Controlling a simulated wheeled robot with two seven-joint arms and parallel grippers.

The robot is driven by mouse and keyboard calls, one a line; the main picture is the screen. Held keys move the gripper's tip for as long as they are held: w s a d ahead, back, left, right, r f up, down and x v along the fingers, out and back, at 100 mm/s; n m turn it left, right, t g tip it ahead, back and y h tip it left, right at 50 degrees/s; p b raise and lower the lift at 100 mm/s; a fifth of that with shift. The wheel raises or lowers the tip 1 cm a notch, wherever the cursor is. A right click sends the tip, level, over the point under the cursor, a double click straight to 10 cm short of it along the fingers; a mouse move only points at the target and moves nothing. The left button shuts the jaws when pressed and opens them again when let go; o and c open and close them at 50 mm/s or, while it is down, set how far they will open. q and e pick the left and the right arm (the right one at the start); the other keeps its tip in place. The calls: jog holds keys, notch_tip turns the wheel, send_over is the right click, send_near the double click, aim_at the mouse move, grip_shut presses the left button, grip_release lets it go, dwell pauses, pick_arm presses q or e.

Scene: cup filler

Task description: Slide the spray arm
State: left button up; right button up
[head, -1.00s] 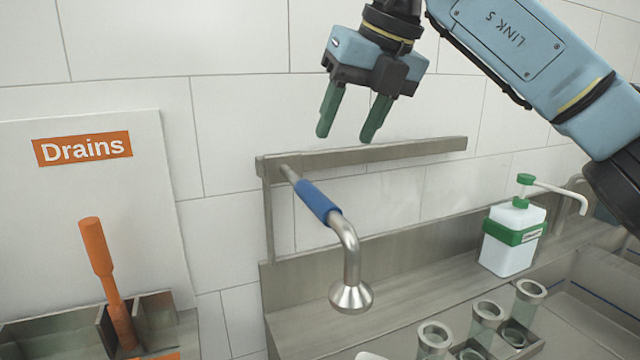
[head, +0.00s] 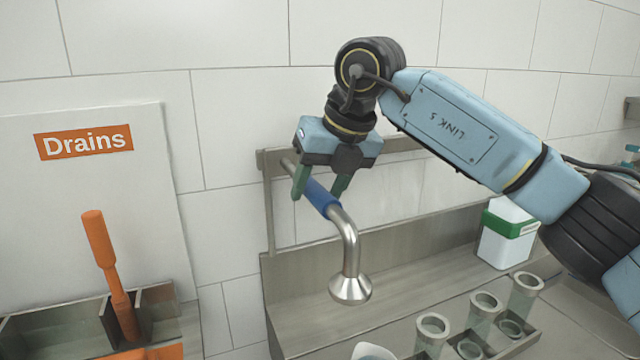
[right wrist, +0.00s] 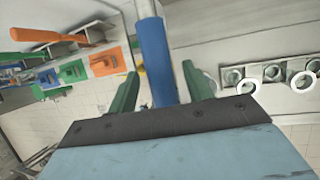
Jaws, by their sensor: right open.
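The spray arm (head: 349,238) is a bent metal pipe with a blue grip sleeve and a flared nozzle at its lower end. It hangs from the left end of a grey wall rail (head: 400,144). My right gripper (head: 318,198) is open, with its green fingers pointing down on either side of the blue sleeve (head: 320,198). In the right wrist view the sleeve (right wrist: 155,60) runs between the two fingers, with gaps on both sides. My left gripper is in neither view.
A steel ledge (head: 400,258) lies below the rail. Several cups (head: 432,330) stand in a rack at the lower right. A white bottle with a green band (head: 507,235) is behind my right arm. An orange-handled tool (head: 105,255) stands in a bin at left by the Drains sign (head: 84,142).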

jog(key=c, duration=0.3)
grip_shut()
jog(key=w+d, duration=0.2)
jog(key=d, duration=0.3)
jog(key=shift+w+d, duration=0.2)
jog(key=shift+d, duration=0.1)
jog(key=shift+o, duration=1.5)
grip_release()
jog(key=v, duration=1.3)
jog(key=shift+r, duration=0.25)
